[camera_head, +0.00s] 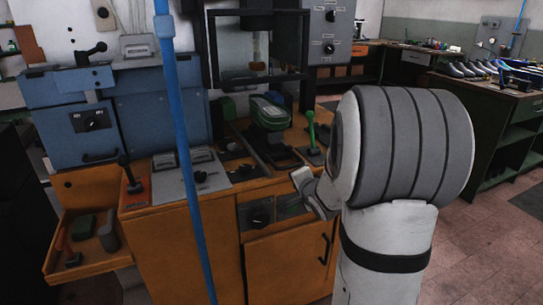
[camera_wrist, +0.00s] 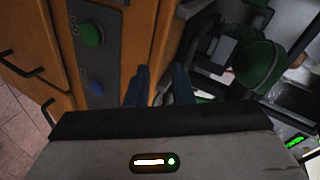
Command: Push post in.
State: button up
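A green, rounded, shoe-like form on a dark mount, which seems to be the post (camera_head: 268,112), stands at the front of the press on a dark track. It seems to be the green rounded part at the right of the wrist view (camera_wrist: 258,65). My gripper (camera_head: 312,190) is in front of the press cabinet, below and to the right of the post and apart from it. The arm hides part of the cabinet's right side.
A green-handled lever (camera_head: 311,130) stands right of the post, close above my gripper. A grey panel with a knob (camera_head: 260,213) is on the cabinet front; the wrist view shows a green button (camera_wrist: 91,35) and a blue one (camera_wrist: 97,89). An open drawer (camera_head: 90,265) juts out left.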

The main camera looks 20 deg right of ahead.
aim_at(291, 167)
jog(key=w, duration=0.3)
jog(key=w+m+t+y, duration=0.1)
jog(key=w, duration=0.2)
jog(key=w+d+m+t, duration=0.1)
jog(key=w, duration=0.2)
jog(key=shift+w+d+r+y, duration=0.1)
jog(key=shift+w+r+y, duration=0.05)
jog(key=shift+y, duration=0.25)
jog(key=shift+c, duration=0.5)
grip_shut()
